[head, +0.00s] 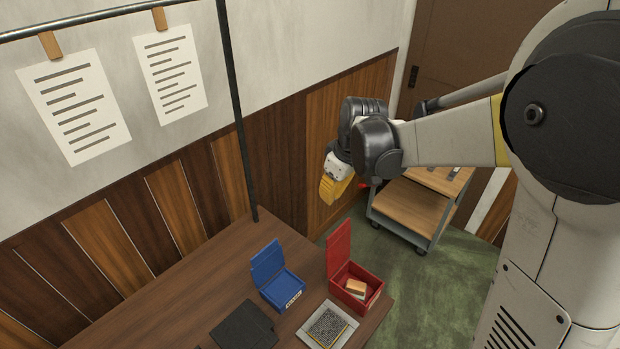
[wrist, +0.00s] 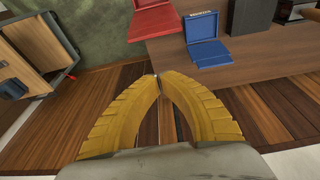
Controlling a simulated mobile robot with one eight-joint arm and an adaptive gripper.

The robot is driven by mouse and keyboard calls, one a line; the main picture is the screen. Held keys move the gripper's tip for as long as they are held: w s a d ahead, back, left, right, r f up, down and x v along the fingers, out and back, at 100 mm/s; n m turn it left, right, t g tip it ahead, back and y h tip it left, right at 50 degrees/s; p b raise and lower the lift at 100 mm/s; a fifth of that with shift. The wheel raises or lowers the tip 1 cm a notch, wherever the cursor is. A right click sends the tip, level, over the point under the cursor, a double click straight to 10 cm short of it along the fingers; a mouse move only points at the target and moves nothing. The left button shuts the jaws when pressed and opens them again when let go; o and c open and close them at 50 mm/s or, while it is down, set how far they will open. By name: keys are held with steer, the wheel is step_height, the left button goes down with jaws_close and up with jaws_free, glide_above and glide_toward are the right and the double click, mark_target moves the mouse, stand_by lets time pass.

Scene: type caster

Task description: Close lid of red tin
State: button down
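The red tin (head: 371,292) stands at the right end of the table with its lid (head: 340,246) open and upright. A tan block (head: 356,287) and other small pieces lie inside it. The red tin also shows in the wrist view (wrist: 155,20), cut off by the top edge. My gripper (head: 330,200) is in the air beyond the table's far edge, above and behind the red tin, apart from it. In the wrist view its yellow fingers (wrist: 158,77) meet at the tips with nothing visible between them.
A blue tin (head: 283,290) with an open lid stands left of the red tin. A grey mesh tray (head: 328,326) and a dark flat object (head: 244,326) lie in front. A wooden-shelved cart (head: 412,212) stands beyond the table. A dark pole (head: 235,110) rises at the table's back.

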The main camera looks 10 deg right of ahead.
step_height(320, 180, down, 10)
steer(key=b, duration=0.1)
steer(key=shift+s+d, duration=0.25)
steer(key=shift+d, duration=0.15)
steer(key=shift+r, duration=0.15)
stand_by(0.3)
steer(key=shift+s+d+b, duration=0.1)
steer(key=shift+s+b, duration=0.05)
steer(key=shift+b, duration=0.15)
